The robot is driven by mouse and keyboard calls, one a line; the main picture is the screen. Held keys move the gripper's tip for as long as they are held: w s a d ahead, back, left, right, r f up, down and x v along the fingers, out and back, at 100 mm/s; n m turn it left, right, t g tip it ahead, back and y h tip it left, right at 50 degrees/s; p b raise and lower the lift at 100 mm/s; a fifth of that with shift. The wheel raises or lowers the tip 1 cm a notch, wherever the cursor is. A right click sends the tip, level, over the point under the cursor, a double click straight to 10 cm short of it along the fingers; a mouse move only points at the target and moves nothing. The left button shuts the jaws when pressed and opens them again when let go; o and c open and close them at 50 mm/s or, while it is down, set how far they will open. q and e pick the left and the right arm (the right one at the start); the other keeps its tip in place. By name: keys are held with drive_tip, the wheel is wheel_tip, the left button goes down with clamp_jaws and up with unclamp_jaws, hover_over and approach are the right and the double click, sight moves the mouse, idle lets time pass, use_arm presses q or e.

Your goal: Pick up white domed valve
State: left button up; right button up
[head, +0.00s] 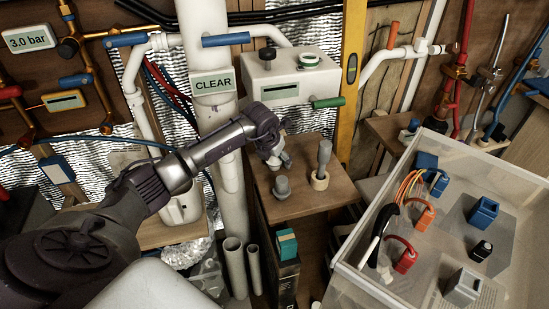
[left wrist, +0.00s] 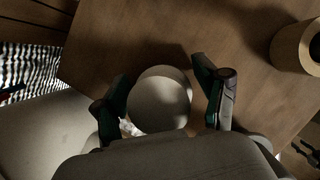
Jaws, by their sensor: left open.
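The white domed valve (left wrist: 160,103) shows in the left wrist view as a pale round top, lying between the two fingers of my left gripper (left wrist: 163,76). The fingers are open, one on each side, with a gap on the right; I cannot tell if the left one touches. In the head view my left gripper (head: 278,158) points down over the back left of a small wooden shelf (head: 300,203). My right gripper is not in view.
A white pipe (head: 232,190) runs close on the left. A tray (head: 344,268) of connectors is at right.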

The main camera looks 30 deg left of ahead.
use_arm(q)
drive_tip(key=shift+c, duration=0.2)
drive_tip(key=c, duration=1.3)
clamp_jaws()
drive_tip(key=shift+r, duration=0.15)
